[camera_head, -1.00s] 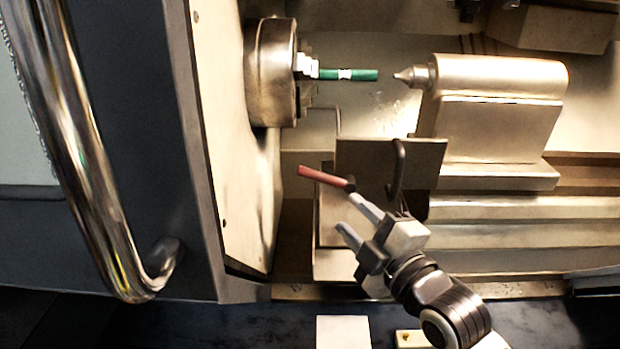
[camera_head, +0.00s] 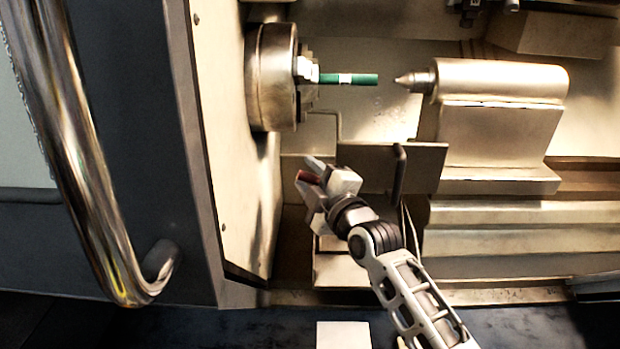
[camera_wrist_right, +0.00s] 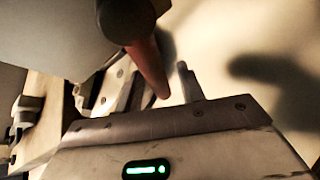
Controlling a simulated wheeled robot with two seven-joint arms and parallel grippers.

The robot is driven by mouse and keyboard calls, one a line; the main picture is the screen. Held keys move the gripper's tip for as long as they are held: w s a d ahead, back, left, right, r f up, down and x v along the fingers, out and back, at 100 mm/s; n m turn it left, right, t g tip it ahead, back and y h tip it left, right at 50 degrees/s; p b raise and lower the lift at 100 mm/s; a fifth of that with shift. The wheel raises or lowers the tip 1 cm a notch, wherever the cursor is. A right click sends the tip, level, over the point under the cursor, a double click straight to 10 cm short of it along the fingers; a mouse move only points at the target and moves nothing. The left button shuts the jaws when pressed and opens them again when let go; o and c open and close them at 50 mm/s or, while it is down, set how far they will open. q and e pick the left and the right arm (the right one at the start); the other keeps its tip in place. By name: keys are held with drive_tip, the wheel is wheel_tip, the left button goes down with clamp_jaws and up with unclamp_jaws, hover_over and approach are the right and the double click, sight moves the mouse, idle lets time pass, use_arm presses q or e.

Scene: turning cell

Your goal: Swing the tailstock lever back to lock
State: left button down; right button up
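A red lever (camera_head: 308,177) with a dark end is at my right gripper (camera_head: 307,173), left of the front plate and below the chuck. Only a short piece shows in the head view. In the right wrist view the red lever (camera_wrist_right: 149,70) and its thick dark end (camera_wrist_right: 127,18) run down between the two fingers of my right gripper (camera_wrist_right: 160,72). The fingers stand apart, with a gap between the red rod and the right finger. The tailstock (camera_head: 500,78) points its centre left at the green bar. My left gripper is out of view.
The chuck (camera_head: 272,80) holds a green bar (camera_head: 330,78), whose free end is apart from the tailstock centre. A grey plate (camera_head: 428,165) with a dark upright handle (camera_head: 399,170) stands beside my right wrist. A shiny door handle (camera_head: 90,170) is at left. A white block (camera_head: 343,334) lies in front.

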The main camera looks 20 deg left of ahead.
clamp_jaws()
drive_tip(key=shift+d+r+m+b, duration=0.15)
drive_tip(key=shift+m+b, duration=0.25)
drive_tip(key=shift+b, duration=0.35)
drive_tip(key=m, duration=0.1)
drive_tip(key=d+r+m+t+b, duration=0.1)
drive_tip(key=r+m+t+y+b, duration=0.1)
drive_tip(key=shift+w+d+r, duration=0.1)
drive_tip(key=shift+w+d, duration=0.05)
drive_tip(key=shift+w, duration=0.1)
drive_tip(key=shift+d+r+m+t, duration=0.3)
drive_tip(key=shift+r+m, duration=0.1)
drive_tip(key=shift+m, duration=0.5)
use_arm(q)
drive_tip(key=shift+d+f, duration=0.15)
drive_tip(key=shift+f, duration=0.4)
use_arm(e)
unclamp_jaws()
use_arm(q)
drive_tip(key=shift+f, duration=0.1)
